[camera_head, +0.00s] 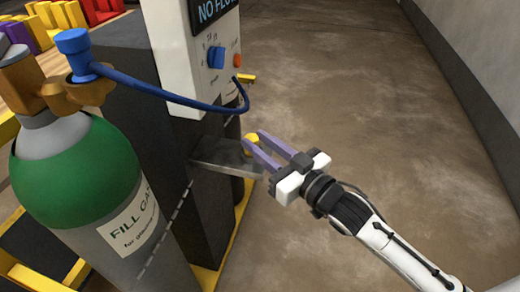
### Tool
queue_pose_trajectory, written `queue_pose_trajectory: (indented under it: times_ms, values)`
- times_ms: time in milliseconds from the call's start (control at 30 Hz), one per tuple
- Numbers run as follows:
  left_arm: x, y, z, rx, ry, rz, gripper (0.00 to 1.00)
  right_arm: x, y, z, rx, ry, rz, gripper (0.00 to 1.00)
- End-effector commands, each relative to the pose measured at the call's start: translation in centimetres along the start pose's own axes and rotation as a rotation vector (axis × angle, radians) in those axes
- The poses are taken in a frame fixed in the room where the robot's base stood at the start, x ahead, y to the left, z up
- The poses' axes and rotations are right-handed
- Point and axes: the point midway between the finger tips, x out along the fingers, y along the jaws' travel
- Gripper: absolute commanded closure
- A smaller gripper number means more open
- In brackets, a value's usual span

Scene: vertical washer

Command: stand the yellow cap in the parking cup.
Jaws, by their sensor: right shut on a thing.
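The yellow cap (250,138) is small and sits between the purple fingertips of my right gripper (256,139). The gripper is shut on it, reaching in from the lower right. The cap is over the outer end of a grey metal bracket (215,157) that sticks out from the dark cabinet. The parking cup is not clearly seen; the fingers cover part of the bracket's end. I cannot tell whether the cap touches the bracket or is a little above it. My left gripper is not in view.
A green-topped gas cylinder (75,170) with a blue hose (170,91) stands at left. A white panel (178,60) with a blue knob (216,57) rises above the bracket. A yellow fitting (246,78) sticks out beside the hose. The concrete floor (340,90) at right is clear.

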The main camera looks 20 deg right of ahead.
Motion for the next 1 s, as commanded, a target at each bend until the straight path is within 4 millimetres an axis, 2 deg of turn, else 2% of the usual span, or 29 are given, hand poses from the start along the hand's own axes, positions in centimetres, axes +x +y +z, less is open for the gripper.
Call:
queue_pose_trajectory:
  times_ms: [33, 233, 267, 367, 767, 867, 1000]
  values:
    - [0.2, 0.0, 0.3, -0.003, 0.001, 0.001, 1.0, 0.0, 0.0, 0.9, 0.001, -0.002, 0.001, 0.97]
    - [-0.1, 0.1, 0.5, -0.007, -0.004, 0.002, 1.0, 0.0, 0.0, 0.9, -0.001, 0.002, -0.001, 0.97]
    - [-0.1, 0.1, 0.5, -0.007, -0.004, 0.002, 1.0, 0.0, 0.0, 0.9, -0.001, 0.001, 0.0, 0.73]
    - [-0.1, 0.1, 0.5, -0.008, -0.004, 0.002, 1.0, 0.0, 0.0, 0.9, -0.001, 0.001, 0.0, 0.56]
    - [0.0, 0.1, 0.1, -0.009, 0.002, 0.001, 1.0, -0.6, 0.0, 1.0, 0.0, -0.001, 0.0, 0.56]
    - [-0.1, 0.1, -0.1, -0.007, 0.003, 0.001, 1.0, -1.8, 0.0, 1.0, 0.0, -0.003, 0.0, 0.56]
    - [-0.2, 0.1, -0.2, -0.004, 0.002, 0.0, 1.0, -4.4, 0.0, 1.0, 0.001, -0.005, 0.001, 0.56]
